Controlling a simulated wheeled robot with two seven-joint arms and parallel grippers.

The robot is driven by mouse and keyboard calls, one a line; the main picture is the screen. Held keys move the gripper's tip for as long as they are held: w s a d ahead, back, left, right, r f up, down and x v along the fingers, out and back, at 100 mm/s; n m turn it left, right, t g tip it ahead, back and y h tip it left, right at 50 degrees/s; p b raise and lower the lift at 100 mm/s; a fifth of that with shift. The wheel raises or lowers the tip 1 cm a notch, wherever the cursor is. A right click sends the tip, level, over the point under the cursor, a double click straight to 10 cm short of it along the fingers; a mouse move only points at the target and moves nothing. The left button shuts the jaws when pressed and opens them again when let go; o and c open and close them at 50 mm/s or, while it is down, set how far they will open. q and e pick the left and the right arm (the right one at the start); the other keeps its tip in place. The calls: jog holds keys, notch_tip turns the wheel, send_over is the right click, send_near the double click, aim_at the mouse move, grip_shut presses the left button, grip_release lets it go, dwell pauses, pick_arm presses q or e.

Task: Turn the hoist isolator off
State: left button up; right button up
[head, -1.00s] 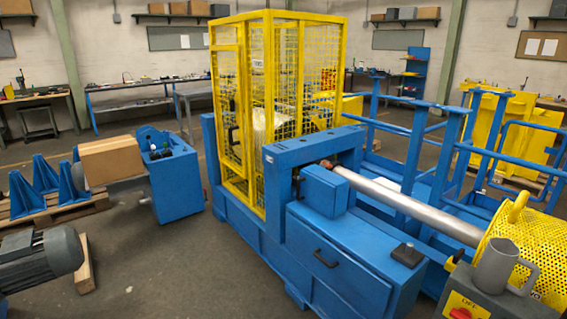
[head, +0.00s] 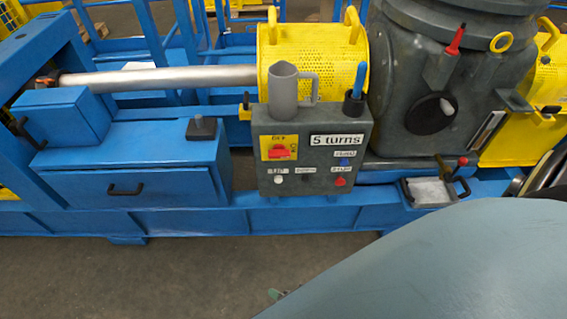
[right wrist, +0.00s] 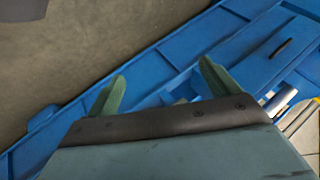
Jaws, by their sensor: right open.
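The hoist isolator (head: 279,149) is a red rotary handle on a yellow plate. It sits at the upper left of a dark grey control box front in the head view. A label above the handle is too small to read surely. My right gripper (right wrist: 160,86) is open and empty in the right wrist view, its two green fingers apart over the floor and blue frame. The isolator is not visible there. In the head view my right arm covers the lower right, well below the box. My left gripper is not in view.
The control box (head: 331,182) also carries a "5 turns" label, several small buttons and a blue-handled tool. A grey mug-like cup (head: 284,90) stands on top. Behind are a yellow perforated guard (head: 336,62) and a dark gearbox housing (head: 425,85). Floor in front is clear.

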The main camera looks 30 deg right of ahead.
jog(key=w+a+r+m+t+b, duration=0.1)
jog(key=w+r+m+t+b, duration=0.2)
jog(key=w, duration=0.4)
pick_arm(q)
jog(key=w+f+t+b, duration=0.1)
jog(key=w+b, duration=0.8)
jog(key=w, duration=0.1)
pick_arm(e)
jog(key=m+t+h+b, duration=0.5)
jog(key=m+h, duration=0.6)
jog(key=m, duration=2.1)
send_near(279, 157)
jog(key=b+x, duration=0.1)
jog(key=x, duration=0.7)
jog(key=shift+w+d, duration=0.3)
jog(key=shift+w, duration=0.05)
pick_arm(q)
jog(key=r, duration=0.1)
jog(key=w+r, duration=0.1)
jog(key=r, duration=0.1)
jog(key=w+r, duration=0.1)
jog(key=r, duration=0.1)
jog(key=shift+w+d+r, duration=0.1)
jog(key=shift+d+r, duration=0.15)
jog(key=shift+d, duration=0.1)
pick_arm(e)
jog(key=c, duration=1)
